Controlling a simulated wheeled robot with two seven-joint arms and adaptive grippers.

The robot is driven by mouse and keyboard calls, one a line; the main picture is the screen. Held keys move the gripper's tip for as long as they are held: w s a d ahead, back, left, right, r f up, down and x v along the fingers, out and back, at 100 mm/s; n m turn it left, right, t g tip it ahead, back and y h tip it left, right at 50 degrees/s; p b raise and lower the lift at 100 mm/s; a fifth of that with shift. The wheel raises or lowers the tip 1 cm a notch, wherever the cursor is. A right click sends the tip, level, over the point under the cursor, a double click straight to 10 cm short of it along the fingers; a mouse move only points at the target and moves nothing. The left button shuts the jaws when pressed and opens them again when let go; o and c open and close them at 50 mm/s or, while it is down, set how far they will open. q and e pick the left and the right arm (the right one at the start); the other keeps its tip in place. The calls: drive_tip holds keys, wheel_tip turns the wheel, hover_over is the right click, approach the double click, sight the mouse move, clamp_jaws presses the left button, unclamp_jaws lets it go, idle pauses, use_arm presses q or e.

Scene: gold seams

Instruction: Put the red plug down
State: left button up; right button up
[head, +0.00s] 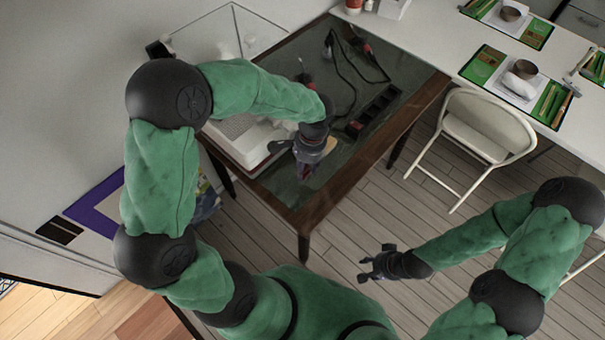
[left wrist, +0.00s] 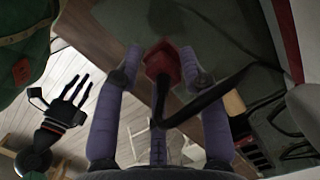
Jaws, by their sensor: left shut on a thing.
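A black power strip (head: 374,109), black cords (head: 345,75) and small red-and-black items lie further back on the table. The white device (head: 240,140) is left of my left gripper. A folding chair (head: 480,125) and white table (head: 440,45) stand right.

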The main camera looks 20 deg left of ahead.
use_arm(q)
drive_tip(key=f, duration=0.1)
drive_tip(key=f+b, duration=0.1)
drive_tip(key=f, duration=0.1)
drive_tip(key=shift+s+a+f, duration=0.1)
drive_tip(key=shift+a+f, duration=0.1)
drive_tip(key=shift+a, duration=0.15)
drive_tip(key=shift+f, duration=0.2)
drive_tip(key=shift+f, duration=0.15)
drive_tip(key=shift+f+b, duration=0.35)
drive_tip(key=shift+b, duration=0.1)
drive_tip(key=shift+f, duration=0.15)
drive_tip(key=o, duration=1.3)
drive_tip(key=shift+c, duration=0.2)
